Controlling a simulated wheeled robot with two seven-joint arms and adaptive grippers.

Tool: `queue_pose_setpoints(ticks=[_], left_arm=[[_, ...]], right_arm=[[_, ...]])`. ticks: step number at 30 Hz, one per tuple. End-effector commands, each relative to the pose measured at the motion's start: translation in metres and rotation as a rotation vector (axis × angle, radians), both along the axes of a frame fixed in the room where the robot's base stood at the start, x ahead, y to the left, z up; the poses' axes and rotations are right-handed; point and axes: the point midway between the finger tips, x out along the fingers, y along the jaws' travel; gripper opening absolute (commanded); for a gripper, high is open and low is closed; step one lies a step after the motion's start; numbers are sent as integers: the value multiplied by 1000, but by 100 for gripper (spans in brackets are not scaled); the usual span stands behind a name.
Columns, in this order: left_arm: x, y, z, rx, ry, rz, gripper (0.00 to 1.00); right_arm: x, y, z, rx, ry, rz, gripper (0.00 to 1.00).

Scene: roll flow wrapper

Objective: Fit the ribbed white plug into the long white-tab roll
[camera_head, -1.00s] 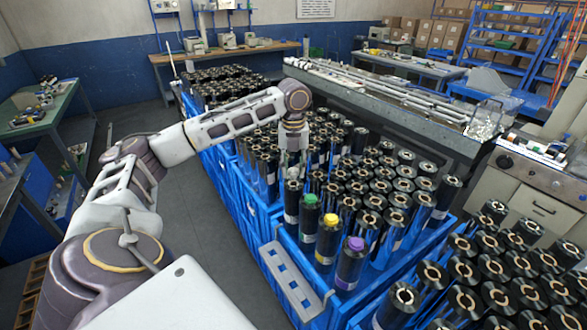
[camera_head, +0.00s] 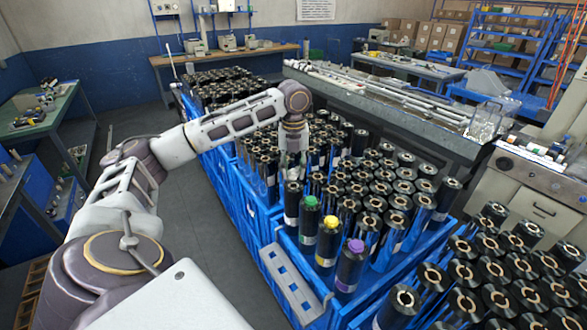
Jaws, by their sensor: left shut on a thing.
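My left gripper (camera_head: 292,168) points down over the front left end of the blue crate. It is shut on a small pale piece, seemingly the ribbed white plug, mostly hidden between the fingers. Directly below stands a tall black roll (camera_head: 291,207) with a pale band, upright at the crate's left edge, seemingly the long white-tab roll. The plug and the roll's top are very close together. I cannot tell whether the plug is inside the roll's mouth. My right gripper is out of view.
Rolls with a green plug (camera_head: 311,201), a yellow plug (camera_head: 331,222) and a purple plug (camera_head: 355,246) stand in a row at the front. Many open-topped black rolls crowd behind and right. A perforated grey plate (camera_head: 290,285) lies along the blue crate's left side.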

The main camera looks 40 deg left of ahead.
Motion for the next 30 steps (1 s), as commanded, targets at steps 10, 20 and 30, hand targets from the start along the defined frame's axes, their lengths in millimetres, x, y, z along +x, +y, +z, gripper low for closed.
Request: queue_pose_setpoints(ticks=[10,20,30], left_arm=[[0,0,0,0,0,0,42],[0,0,3,-1,-1,0,42],[0,0,19,-1,-1,0,42]], right_arm=[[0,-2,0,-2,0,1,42],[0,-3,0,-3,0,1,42],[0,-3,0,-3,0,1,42]])
